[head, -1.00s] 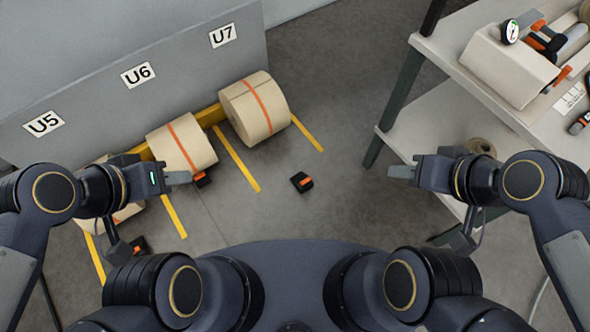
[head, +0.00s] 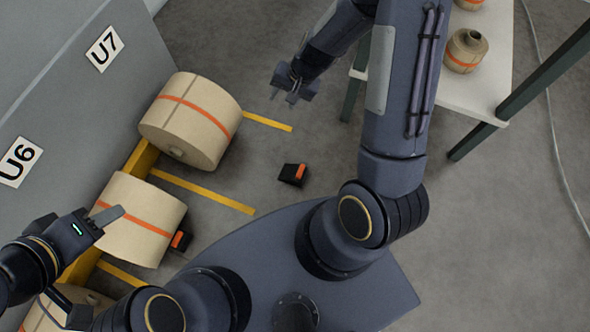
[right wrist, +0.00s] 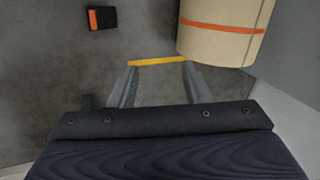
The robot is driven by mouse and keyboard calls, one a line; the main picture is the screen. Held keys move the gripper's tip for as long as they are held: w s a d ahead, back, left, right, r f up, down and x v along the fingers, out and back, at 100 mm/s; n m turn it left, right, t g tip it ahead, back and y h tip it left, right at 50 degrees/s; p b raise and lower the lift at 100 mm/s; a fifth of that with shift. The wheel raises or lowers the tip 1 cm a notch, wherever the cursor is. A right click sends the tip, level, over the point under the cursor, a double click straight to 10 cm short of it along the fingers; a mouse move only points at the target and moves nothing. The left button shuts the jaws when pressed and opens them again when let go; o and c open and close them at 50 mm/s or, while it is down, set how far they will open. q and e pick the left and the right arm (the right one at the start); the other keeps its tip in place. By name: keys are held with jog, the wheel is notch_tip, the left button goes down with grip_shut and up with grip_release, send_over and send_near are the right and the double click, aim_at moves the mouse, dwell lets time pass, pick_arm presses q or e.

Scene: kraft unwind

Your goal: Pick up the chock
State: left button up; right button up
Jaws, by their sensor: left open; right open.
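A small black chock with an orange stripe (head: 293,174) lies alone on the grey floor, right of the rolls. It also shows at the upper left of the right wrist view (right wrist: 102,18). A second black and orange chock (head: 181,240) sits against the roll under U6. My right gripper (head: 284,97) is open and empty, above the floor beyond the lone chock and apart from it; its fingers (right wrist: 157,88) show spread in the right wrist view. My left gripper (head: 112,216) is open, in front of the U6 roll; nothing shows between its fingers.
Kraft rolls stand by the grey wall under U7 (head: 190,120) and U6 (head: 138,220), along a yellow rail (head: 140,160). Yellow lines (head: 205,191) mark the floor. A pale table (head: 490,85) with small rolls is at upper right. Floor around the lone chock is clear.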

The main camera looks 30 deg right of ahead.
jog(key=m+g+h+b, duration=0.1)
jog(key=b, duration=0.4)
send_over(300, 171)
jog(key=w+a, duration=0.2)
jog(key=w, duration=0.2)
notch_tip(300, 171, down, 21)
jog(key=s+f+b, duration=0.1)
jog(key=f+b, duration=0.1)
jog(key=f, duration=0.4)
jog(key=s+d+f+g+h+b, duration=0.1)
jog(key=s+f+b, duration=0.1)
jog(key=f, duration=0.5)
jog(key=s+d+f+h+b, duration=0.1)
jog(key=f+b, duration=0.1)
jog(key=f, duration=0.4)
jog(key=shift+s+f+m+g, duration=0.2)
jog(key=shift+f+m+g, duration=0.1)
jog(key=shift+m+g, duration=0.1)
jog(key=f+b, duration=0.3)
jog(key=f, duration=0.2)
jog(key=shift+w+d+f+b, duration=0.15)
jog(key=shift+w+b, duration=0.05)
jog(key=shift+b, duration=0.15)
pick_arm(q)
notch_tip(300, 171, down, 17)
jog(key=shift+f, duration=0.15)
jog(key=shift+s+d, duration=0.1)
pick_arm(e)
grip_shut()
